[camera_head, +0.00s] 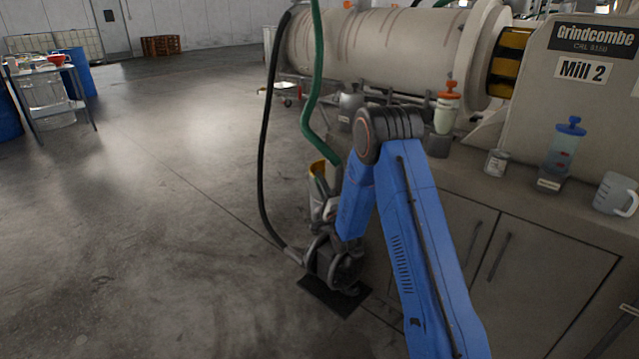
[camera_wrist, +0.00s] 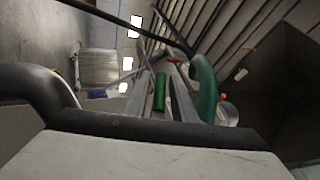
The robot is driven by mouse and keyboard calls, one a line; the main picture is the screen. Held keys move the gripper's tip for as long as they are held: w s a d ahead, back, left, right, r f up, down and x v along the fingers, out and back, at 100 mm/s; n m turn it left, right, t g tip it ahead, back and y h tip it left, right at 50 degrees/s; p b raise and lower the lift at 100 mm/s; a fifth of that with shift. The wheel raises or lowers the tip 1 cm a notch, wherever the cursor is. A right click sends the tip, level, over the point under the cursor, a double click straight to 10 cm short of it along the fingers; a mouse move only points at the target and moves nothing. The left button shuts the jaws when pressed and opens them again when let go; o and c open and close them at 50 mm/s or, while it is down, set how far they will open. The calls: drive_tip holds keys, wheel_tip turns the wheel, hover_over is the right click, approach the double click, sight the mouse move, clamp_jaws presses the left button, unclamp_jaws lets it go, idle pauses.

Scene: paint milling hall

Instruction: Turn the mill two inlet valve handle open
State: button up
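Mill two is the large machine on the right, with a "Mill 2" plate (camera_head: 583,70) and a pale horizontal cylinder (camera_head: 385,42). I cannot make out the inlet valve handle for certain. In the wrist view my gripper (camera_wrist: 160,68) shows two grey fingers standing apart. A short green piece (camera_wrist: 159,92) appears between them; whether it is touched or lies farther off is unclear.
A black hose (camera_head: 262,150) and a green hose (camera_head: 317,70) hang close by; the green one looms in the wrist view (camera_wrist: 205,85). Bottles and a jug (camera_head: 615,192) stand on the bench.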

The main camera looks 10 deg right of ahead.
drive_tip(key=shift+o, duration=0.3)
drive_tip(key=shift+s+f, duration=0.15)
drive_tip(key=shift+s, duration=0.05)
drive_tip(key=s+d, duration=0.2)
drive_tip(key=s, duration=1)
drive_tip(key=shift+s+d+f, duration=0.15)
drive_tip(key=shift+s+d, duration=0.05)
drive_tip(key=shift+d, duration=0.1)
